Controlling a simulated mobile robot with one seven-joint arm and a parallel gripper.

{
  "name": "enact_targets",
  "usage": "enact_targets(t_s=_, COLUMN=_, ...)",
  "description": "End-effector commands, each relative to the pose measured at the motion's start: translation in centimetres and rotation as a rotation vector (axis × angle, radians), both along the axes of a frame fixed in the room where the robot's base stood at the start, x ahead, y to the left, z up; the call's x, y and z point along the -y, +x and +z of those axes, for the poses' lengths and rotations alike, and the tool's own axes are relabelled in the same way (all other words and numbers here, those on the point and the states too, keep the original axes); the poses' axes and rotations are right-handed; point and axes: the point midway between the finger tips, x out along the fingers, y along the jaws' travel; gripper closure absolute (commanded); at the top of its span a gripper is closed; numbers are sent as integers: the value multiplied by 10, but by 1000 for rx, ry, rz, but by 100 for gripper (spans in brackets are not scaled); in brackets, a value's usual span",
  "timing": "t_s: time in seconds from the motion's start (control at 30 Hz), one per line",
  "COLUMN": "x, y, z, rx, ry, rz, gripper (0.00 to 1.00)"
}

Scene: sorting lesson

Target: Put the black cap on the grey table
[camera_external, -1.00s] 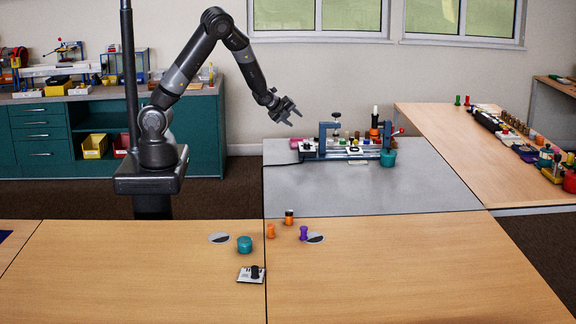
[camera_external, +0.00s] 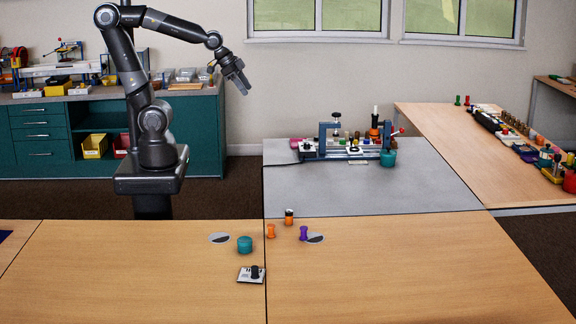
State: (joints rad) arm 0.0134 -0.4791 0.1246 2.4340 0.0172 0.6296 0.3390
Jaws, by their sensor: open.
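A small black piece (camera_external: 255,271), which looks like the black cap, stands on a small white plate (camera_external: 243,276) at the front of the wooden table. An orange piece with a dark band or top (camera_external: 289,218) stands further back, so which one is the cap is not certain. The grey table (camera_external: 400,195) is at the centre right, behind the wooden tables. My gripper (camera_external: 241,88) is open and empty, pointing down and right, high above the floor and left of the grey table, well away from the black piece.
A teal round piece (camera_external: 244,244), an orange piece (camera_external: 271,230) and a purple piece (camera_external: 303,233) stand near the black piece. A blue-framed rig (camera_external: 322,143) with small parts fills the back of the grey table. The front of the grey table is clear.

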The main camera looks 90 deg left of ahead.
Motion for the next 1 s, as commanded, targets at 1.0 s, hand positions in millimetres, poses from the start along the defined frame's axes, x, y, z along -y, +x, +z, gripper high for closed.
enact_targets(t_s=1.0, x=41, y=-94, z=19, rx=-62, ry=-131, rz=202, gripper=39)
